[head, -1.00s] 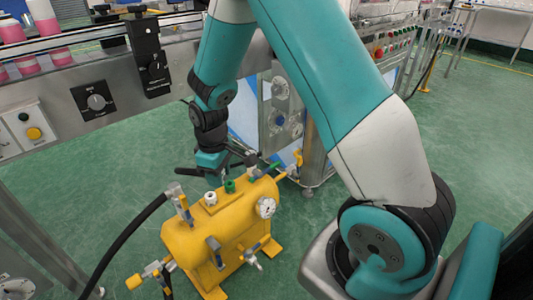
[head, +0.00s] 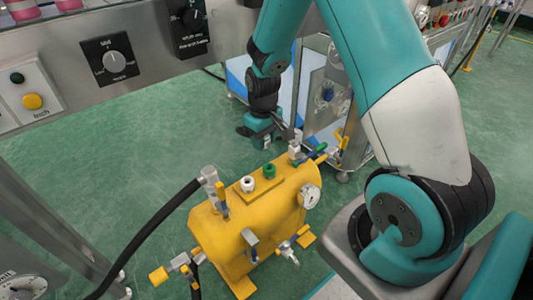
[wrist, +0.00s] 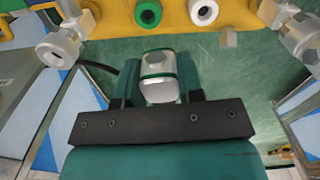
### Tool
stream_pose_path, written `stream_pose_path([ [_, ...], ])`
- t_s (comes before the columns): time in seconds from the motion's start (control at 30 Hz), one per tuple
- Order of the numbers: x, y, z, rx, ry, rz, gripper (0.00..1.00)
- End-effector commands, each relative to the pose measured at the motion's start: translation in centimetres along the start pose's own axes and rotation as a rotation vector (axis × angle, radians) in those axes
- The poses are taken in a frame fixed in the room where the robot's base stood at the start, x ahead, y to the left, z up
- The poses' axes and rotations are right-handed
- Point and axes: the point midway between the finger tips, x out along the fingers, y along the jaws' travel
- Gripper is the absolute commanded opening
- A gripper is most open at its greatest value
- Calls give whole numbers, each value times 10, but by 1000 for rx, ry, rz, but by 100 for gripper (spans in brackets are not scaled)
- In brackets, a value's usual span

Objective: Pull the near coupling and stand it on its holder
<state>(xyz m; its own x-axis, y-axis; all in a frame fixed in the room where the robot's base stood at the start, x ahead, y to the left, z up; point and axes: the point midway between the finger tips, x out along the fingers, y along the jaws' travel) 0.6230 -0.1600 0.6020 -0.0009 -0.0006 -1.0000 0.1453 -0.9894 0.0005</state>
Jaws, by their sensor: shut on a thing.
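My gripper (wrist: 159,66) is shut on a pale grey coupling with a green band (wrist: 160,84), which sits between the two dark green fingers in the wrist view. In the head view my gripper (head: 286,134) is just beyond the far side of the yellow tank (head: 232,236); the held coupling cannot be made out there. In the wrist view green floor shows around the coupling, and the tank (wrist: 178,16) is at the top, apart from it. A green-ringed fitting (wrist: 148,13) and a white-ringed fitting (wrist: 203,11) stand on the tank.
A pressure gauge (head: 310,196) and several valves stick out from the tank. A black hose (head: 145,238) runs from its left fitting. Green floor (head: 120,150) is clear between panel and tank.

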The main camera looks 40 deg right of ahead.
Motion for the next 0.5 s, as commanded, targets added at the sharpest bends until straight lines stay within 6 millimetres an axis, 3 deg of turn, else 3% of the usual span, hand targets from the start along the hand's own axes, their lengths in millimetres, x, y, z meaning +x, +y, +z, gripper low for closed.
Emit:
stream_pose_path([
  [0.03, 20, 8, 2, 45, 0, 0, 0],
  [0.1, 27, 15, 3, 86, 0, 0, 0],
  [0.5, 49, 18, 4, 113, 1, 0, 0],
])
